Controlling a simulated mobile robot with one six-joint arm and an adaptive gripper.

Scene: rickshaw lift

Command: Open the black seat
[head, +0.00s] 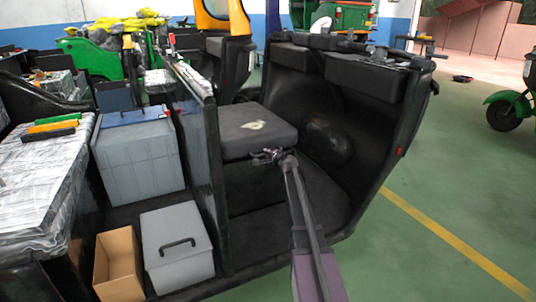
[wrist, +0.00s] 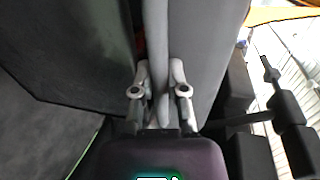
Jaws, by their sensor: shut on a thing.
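The black seat (head: 258,132) is a dark padded cushion inside the open black cab, with a pale worn patch on top. It looks roughly level in the head view. My gripper (head: 268,156) is at its near front edge. In the wrist view, the two fingers of my gripper (wrist: 160,85) are close together on the front edge of the black seat (wrist: 192,45), gripping it.
Left of the seat, past a black partition (head: 212,165), stand a large grey box (head: 138,158), a smaller grey box with a handle (head: 178,248) and an open cardboard box (head: 119,265). The curved black cab wall (head: 365,130) rises on the right.

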